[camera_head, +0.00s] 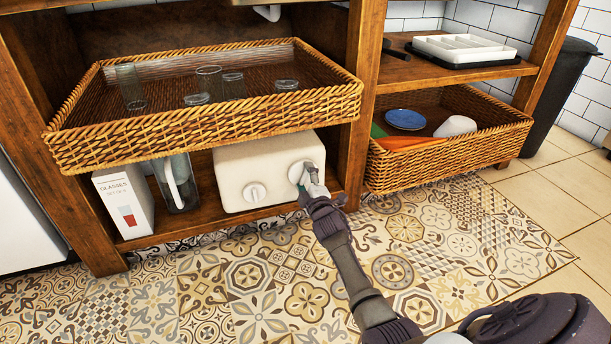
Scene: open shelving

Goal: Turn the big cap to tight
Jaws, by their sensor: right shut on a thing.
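A cream box-shaped appliance (266,172) stands on the low wooden shelf, with two round caps on its front. The small cap (254,193) is at the left and shows a raised grip bar. The big cap (296,172) is at the right, partly hidden behind my right gripper. My right gripper (306,178) reaches in from the lower right and is shut on the big cap. The marking of the cap's turn position is too small to read. My left gripper is not in view.
A white glasses box (124,203) and a glass pitcher (177,184) stand left of the appliance. A wicker basket (200,127) with glasses overhangs it. The wooden post (360,110) and another basket (447,160) are to the right. The patterned floor in front is clear.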

